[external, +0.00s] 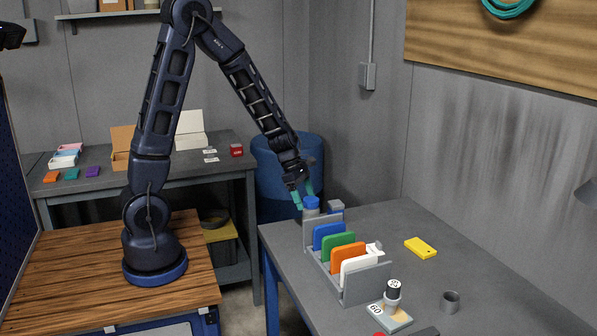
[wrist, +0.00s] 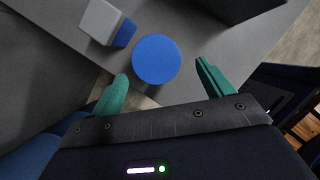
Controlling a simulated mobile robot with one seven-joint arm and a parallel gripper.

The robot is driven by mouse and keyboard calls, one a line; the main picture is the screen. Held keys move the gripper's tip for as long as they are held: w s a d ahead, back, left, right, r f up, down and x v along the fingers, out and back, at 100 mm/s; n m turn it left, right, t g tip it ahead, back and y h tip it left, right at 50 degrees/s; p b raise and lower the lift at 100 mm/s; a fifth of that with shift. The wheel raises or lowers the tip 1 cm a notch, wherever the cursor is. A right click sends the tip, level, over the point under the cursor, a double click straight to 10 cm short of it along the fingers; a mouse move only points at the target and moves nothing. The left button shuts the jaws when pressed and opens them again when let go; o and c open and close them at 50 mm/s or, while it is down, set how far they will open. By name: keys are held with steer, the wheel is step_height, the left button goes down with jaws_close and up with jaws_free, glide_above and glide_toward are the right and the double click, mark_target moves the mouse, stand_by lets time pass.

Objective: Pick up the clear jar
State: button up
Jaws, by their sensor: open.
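A jar with a round blue lid and a greyish, see-through-looking body, seemingly the clear jar (external: 311,211), stands upright at the far left corner of the grey table. In the wrist view its blue lid (wrist: 156,58) lies just ahead of and between the fingertips, and its body is hidden under the lid. My gripper (external: 303,193) is open and empty, its green fingers pointing down close above the jar. The fingers also show in the wrist view (wrist: 162,72), spread wider than the lid. I cannot tell whether they touch the jar.
A grey-topped blue container (external: 336,207) stands close beside the jar; it also shows in the wrist view (wrist: 103,22). A grey rack (external: 367,285) with several coloured panels stands just in front. A yellow block (external: 420,248) and a grey ring (external: 450,301) lie to the right.

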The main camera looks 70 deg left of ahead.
mark_target(311, 211)
steer(key=shift+x, duration=3)
steer(key=shift+w+d+r, duration=0.1)
steer(key=shift+c, duration=0.2)
steer(key=c, duration=1.2)
steer(key=shift+r, duration=0.1)
